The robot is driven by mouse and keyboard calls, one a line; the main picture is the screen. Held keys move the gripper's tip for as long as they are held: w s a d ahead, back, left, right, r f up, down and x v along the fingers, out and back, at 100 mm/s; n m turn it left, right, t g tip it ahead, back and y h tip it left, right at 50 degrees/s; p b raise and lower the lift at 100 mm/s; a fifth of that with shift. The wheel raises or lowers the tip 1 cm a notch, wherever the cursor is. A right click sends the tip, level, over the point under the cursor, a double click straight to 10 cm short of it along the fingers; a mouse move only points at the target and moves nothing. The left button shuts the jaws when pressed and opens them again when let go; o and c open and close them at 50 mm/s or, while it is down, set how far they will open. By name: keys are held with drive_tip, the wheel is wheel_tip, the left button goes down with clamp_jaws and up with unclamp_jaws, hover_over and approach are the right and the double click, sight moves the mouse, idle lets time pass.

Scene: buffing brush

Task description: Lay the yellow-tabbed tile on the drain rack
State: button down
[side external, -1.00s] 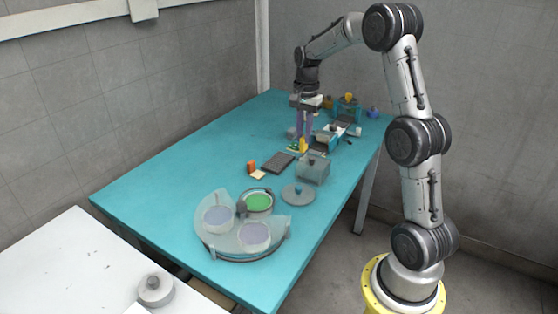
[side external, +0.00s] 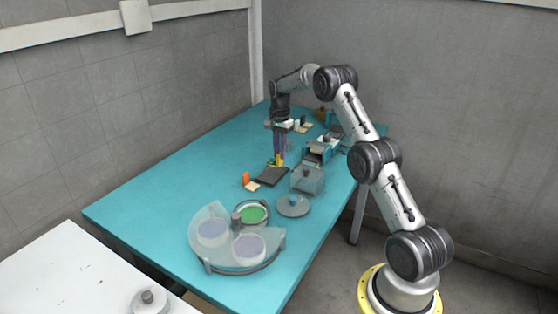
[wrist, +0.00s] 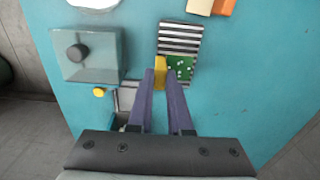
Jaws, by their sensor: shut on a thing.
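My gripper (side external: 279,161) has purple fingers pointing down and is shut on the yellow tab (wrist: 160,73) of a green tile (wrist: 181,68) with white dots. The gripper also shows in the wrist view (wrist: 161,80). The drain rack (wrist: 180,36), dark and light striped, shows beyond the tile in the wrist view, and the tile overlaps its near part. In the side view the rack (side external: 271,177) looks like a dark flat plate directly below the fingertips. I cannot tell whether the tile touches the rack or hangs just above it.
A clear lidded box (side external: 307,181) stands right of the rack, with a grey round lid (side external: 293,206) in front. An orange block (side external: 245,179) stands to the left. A round carousel with cups (side external: 237,262) is nearer the camera. The left of the teal table (side external: 165,190) is clear.

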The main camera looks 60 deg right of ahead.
sight(279, 160)
drive_tip(key=shift+w+d+f, duration=0.15)
drive_tip(key=shift+w+f, duration=0.15)
drive_tip(key=shift+f, duration=1.55)
drive_tip(key=shift+f, duration=0.2)
drive_tip(key=c, duration=0.8)
unclamp_jaws()
drive_tip(key=shift+c, duration=0.2)
drive_tip(key=shift+r, duration=0.1)
